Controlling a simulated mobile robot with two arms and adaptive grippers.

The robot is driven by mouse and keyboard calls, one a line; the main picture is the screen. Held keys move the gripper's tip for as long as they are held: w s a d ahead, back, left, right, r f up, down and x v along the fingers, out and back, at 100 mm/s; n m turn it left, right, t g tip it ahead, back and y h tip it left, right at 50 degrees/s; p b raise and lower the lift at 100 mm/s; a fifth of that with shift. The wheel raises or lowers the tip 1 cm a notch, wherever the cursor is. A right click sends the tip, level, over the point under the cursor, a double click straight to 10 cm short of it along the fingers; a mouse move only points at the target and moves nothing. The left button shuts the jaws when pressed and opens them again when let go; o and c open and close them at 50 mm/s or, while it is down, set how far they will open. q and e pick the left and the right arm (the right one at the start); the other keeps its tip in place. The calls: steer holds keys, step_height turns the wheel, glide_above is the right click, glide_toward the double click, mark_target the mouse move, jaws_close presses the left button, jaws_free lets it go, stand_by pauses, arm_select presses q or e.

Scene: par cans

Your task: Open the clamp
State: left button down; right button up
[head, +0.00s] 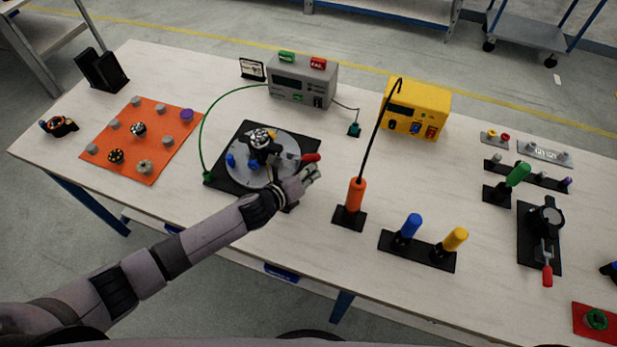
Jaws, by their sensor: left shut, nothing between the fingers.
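A toggle clamp with a red handle (311,157) is mounted on a grey round disc (240,172) on a black base plate (222,190). A dark round part with a silver top (262,142) sits at the disc's centre by the clamp. My left gripper (311,176) is shut and empty, just below the red handle in the picture. I cannot tell whether it touches the handle. My forearm hides the lower part of the disc and plate. A second clamp (546,222) with a red handle stands on a black plate at the right. My right gripper is out of view.
An orange mat (165,165) with several small parts lies at the left. A grey box (302,82) and a yellow box (416,108) stand at the back. An orange-handled tool (356,196) and blue and yellow tools stand right of my left gripper.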

mark_target(311, 158)
arm_select(q)
steer(key=shift+w+a+r+n+h+b, duration=0.1)
steer(key=shift+a+r+n+h+b, duration=0.2)
steer(key=shift+r+n+h+b, duration=0.45)
steer(key=shift+w+a+r+n+t+h+b, duration=0.15)
steer(key=shift+a+r+n+h+b, duration=0.25)
steer(key=shift+n+h+b, duration=0.45)
steer(key=shift+w+a+r+n+t+h+b, duration=0.15)
steer(key=shift+a+r+n+h+b, duration=0.25)
steer(key=shift+n, duration=0.7)
steer(key=shift+d+r, duration=0.1)
steer(key=shift+r, duration=0.05)
steer(key=shift+s, duration=0.1)
